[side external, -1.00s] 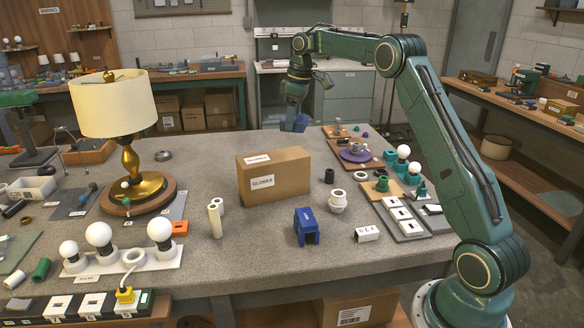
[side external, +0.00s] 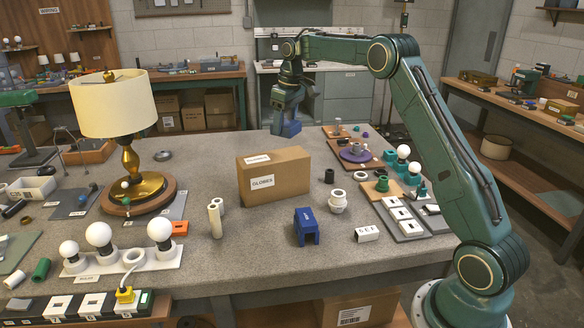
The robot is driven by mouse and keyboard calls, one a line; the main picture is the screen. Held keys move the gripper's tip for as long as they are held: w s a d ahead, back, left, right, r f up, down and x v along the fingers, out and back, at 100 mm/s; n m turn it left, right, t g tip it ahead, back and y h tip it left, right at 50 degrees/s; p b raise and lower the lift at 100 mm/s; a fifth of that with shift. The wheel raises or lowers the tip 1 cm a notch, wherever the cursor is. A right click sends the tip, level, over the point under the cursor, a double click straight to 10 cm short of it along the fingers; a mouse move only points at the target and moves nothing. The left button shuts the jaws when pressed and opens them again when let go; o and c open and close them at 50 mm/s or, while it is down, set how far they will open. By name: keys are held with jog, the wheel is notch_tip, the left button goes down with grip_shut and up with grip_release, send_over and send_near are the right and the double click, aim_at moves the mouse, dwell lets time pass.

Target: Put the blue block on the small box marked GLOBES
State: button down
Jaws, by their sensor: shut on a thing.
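My gripper (side external: 286,115) is at the far side of the table, beyond the box and a little to its right in the picture. It is shut on a small blue block (side external: 287,129), which hangs below the fingers. I cannot tell whether the block touches the tabletop. The fingers are small and partly merge with the block. The small brown cardboard box marked GLOBES (side external: 282,183) stands upright in the middle of the table, with its top bare. A blue bridge-shaped piece with a label (side external: 306,227) stands on the table in front of the box.
The table (side external: 255,260) holds a lamp (side external: 120,100) and a bulb strip (side external: 130,262) at left. White cylinders (side external: 215,220) stand before the box. A white fitting (side external: 338,201) and parts trays (side external: 404,228) are at right. The tabletop behind the box is fairly clear.

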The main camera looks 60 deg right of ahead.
aim_at(282, 159)
jog(key=shift+w+a+m, duration=0.25)
jog(key=shift+m, duration=0.35)
jog(key=shift+f, duration=2.05)
jog(key=shift+f, duration=2)
jog(key=shift+f, duration=0.15)
jog(key=shift+c, duration=1.6)
grip_release()
jog(key=shift+f, duration=0.15)
